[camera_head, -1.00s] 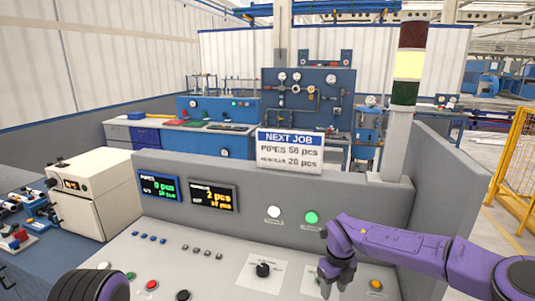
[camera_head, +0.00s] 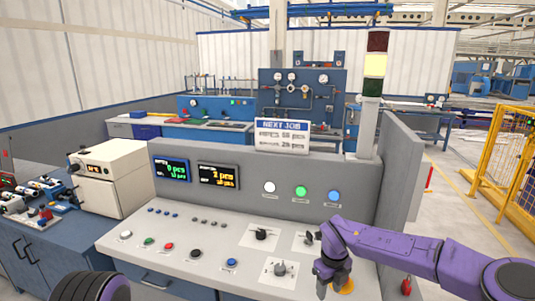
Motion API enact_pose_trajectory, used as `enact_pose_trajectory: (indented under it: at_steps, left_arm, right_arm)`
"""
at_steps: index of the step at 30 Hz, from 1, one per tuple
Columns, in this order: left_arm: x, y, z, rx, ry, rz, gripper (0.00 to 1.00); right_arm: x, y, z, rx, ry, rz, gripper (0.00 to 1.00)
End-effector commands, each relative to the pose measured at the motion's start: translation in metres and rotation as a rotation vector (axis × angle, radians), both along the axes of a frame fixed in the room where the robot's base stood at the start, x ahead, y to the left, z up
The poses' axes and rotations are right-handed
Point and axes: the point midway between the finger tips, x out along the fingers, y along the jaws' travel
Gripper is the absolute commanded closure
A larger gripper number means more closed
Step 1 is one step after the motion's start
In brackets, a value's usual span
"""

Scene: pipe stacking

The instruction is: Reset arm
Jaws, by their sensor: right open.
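My right arm is purple and comes in from the right edge. Its gripper (camera_head: 332,281) points down over the right front part of the sloped control console (camera_head: 205,245). The gripper is open, with no object visible between its fingers. An orange-yellow button (camera_head: 346,287) shows right beside the fingertips; whether they touch it cannot be told. My left gripper is out of view.
The console's upright panel holds two displays (camera_head: 171,169) and white, green (camera_head: 301,192) and blue lamps. Rotary knobs (camera_head: 262,234) and several buttons lie on its top. A white box (camera_head: 108,177) stands left. A signal tower (camera_head: 373,66) and yellow fence (camera_head: 503,165) are right.

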Motion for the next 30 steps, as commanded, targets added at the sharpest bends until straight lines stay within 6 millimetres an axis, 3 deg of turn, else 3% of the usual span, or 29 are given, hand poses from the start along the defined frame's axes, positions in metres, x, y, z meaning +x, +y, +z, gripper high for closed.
enact_pose_trajectory:
  at_steps: [5,10,14,19,23,26,27,30]
  left_arm:
    - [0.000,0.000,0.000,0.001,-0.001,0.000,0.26]
    - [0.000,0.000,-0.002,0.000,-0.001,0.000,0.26]
    - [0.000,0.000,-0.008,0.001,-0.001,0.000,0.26]
    - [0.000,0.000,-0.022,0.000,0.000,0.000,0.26]
    - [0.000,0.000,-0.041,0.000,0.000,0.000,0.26]
    - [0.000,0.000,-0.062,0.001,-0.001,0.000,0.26]
    - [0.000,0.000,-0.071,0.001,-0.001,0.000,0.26]
    - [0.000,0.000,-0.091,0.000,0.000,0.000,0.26]
  right_arm:
    - [0.002,-0.005,-0.010,-0.094,-0.071,0.085,0.53]
    - [-0.010,-0.010,-0.037,-0.229,-0.121,0.230,0.53]
    - [-0.029,-0.012,-0.073,-0.357,-0.156,0.407,0.53]
    - [-0.069,-0.014,-0.132,-0.514,-0.187,0.720,0.53]
    - [-0.126,-0.018,-0.193,-0.608,-0.187,1.065,0.53]
    - [-0.197,-0.030,-0.248,-0.625,-0.155,1.407,0.53]
    - [-0.228,-0.037,-0.266,-0.612,-0.131,1.541,0.53]
    - [-0.303,-0.063,-0.297,-0.547,-0.052,1.821,0.53]
